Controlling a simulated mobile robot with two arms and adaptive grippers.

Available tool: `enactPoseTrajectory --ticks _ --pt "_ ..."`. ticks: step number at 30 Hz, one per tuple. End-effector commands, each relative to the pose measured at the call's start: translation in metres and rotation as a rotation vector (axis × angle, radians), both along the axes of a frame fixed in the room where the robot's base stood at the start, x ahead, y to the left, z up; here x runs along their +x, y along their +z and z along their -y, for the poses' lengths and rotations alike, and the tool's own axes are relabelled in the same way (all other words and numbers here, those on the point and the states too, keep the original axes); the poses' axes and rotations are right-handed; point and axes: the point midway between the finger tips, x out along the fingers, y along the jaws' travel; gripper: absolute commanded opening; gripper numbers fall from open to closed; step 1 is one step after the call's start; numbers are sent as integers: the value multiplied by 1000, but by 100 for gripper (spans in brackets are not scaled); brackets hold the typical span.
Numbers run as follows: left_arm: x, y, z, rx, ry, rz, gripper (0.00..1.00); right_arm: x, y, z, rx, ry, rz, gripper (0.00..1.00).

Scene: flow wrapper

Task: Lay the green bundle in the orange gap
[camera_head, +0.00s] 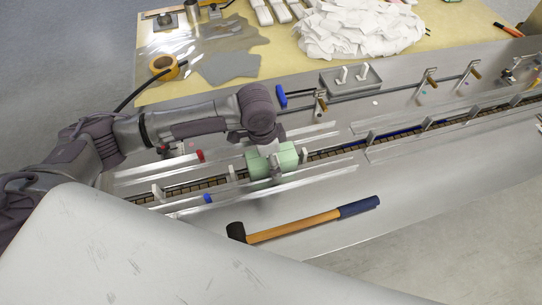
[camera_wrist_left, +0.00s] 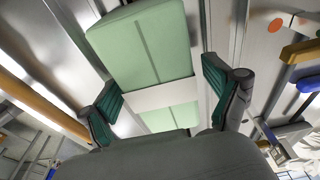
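The green bundle (camera_head: 259,164) is a pale green block with a white band around it, at the conveyor channel between the metal guide rails. In the left wrist view, the bundle (camera_wrist_left: 150,48) lies between my left gripper's fingers. My left gripper (camera_head: 271,151) reaches down over the bundle from above. Its two dark green-padded fingers (camera_wrist_left: 165,92) are apart, one on each side of the white band, with a narrow gap showing on the right side. Part of the bundle is hidden by the gripper. I cannot make out an orange gap. My right gripper is not in view.
A mallet (camera_head: 295,226) with an orange and blue handle lies in front of the rails. The conveyor chain (camera_head: 330,152) runs on to the right, with upright pushers. Behind, a tan table (camera_head: 205,92) holds a tape roll (camera_head: 163,67) and a white pile (camera_head: 360,28).

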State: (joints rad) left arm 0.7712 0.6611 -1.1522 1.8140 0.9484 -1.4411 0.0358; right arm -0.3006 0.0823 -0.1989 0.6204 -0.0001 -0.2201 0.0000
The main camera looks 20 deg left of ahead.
Motion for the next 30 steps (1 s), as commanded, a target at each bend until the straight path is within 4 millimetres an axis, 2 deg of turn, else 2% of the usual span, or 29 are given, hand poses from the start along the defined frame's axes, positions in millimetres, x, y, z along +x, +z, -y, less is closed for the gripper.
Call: enactPoseTrajectory --ticks 7,11,14,24,30 --pt "0 0 0 0 0 0 91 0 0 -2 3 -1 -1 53" --pt "0 8 -1 -1 1 0 91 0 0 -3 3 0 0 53" --pt "-1 24 -3 -1 -1 3 91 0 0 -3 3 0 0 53" --pt "-7 93 -12 0 -2 4 91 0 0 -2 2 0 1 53" --pt "-9 115 -15 0 1 1 91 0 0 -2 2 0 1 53"
